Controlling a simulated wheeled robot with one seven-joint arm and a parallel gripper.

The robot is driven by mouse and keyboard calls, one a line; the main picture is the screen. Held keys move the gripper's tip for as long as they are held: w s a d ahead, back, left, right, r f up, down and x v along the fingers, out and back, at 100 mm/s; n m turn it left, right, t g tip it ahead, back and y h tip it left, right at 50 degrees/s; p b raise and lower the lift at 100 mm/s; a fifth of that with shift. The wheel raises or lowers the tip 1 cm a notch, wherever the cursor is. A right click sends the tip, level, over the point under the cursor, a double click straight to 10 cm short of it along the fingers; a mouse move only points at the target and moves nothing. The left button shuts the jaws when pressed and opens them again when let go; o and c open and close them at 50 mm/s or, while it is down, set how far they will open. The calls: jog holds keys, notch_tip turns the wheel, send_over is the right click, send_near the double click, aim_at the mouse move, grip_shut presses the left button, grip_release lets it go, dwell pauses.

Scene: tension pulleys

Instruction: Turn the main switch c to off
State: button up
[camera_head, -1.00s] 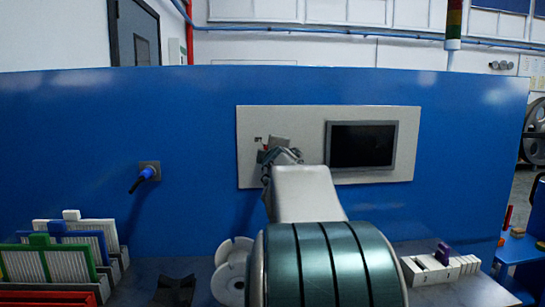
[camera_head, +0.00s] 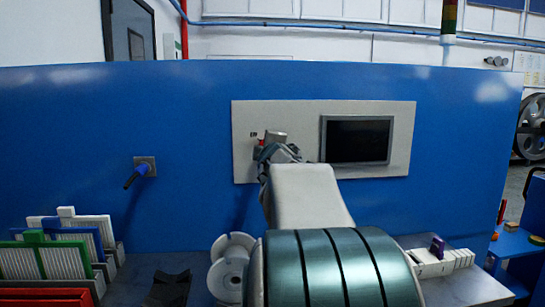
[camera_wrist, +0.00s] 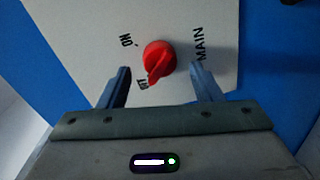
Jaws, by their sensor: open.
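The main switch is a red rotary knob (camera_wrist: 158,58) on a light grey panel (camera_wrist: 85,25), with a black MAIN label beside it. In the wrist view its narrow end points down-left, at a partly covered label that looks like OFF; the ON label is up-left of it. My gripper (camera_wrist: 160,74) is open, with one finger on each side of the knob and visible gaps between. I cannot tell how deep the fingertips reach. In the head view my gripper (camera_head: 274,150) is at the left part of the panel (camera_head: 300,108) and mostly hides the knob.
A dark screen (camera_head: 357,140) is on the panel right of my gripper. Coloured slotted racks (camera_head: 60,250), white spools (camera_head: 230,265) and numbered white blocks (camera_head: 440,261) stand on the surface below.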

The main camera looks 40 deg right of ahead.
jog(key=f+v, duration=0.1)
jog(key=v, duration=1)
jog(key=shift+s+r, duration=0.35)
jog(key=shift+r, duration=0.1)
jog(key=shift+a, duration=0.15)
jog(key=s+a+f+m+g+y+p, duration=0.2)
jog(key=a+f+m+g+y+p, duration=0.3)
jog(key=a+f+p, duration=0.5)
jog(key=s+a+f+m+g+y+p, duration=0.1)
jog(key=s+a+f+m+g+y, duration=0.1)
jog(key=s+a+f, duration=0.3)
jog(key=s+a+f+m+g+y+p, duration=0.1)
jog(key=s+a+f+m+g+y, duration=0.1)
jog(key=s+a+f+g, duration=0.2)
jog(key=s+a+f, duration=0.1)
jog(key=s+a, duration=0.2)
jog(key=a, duration=0.4)
jog(key=shift+s+a+f+m+g, duration=0.2)
jog(key=shift+s+a+m+g, duration=0.1)
jog(key=shift+a+m, duration=0.1)
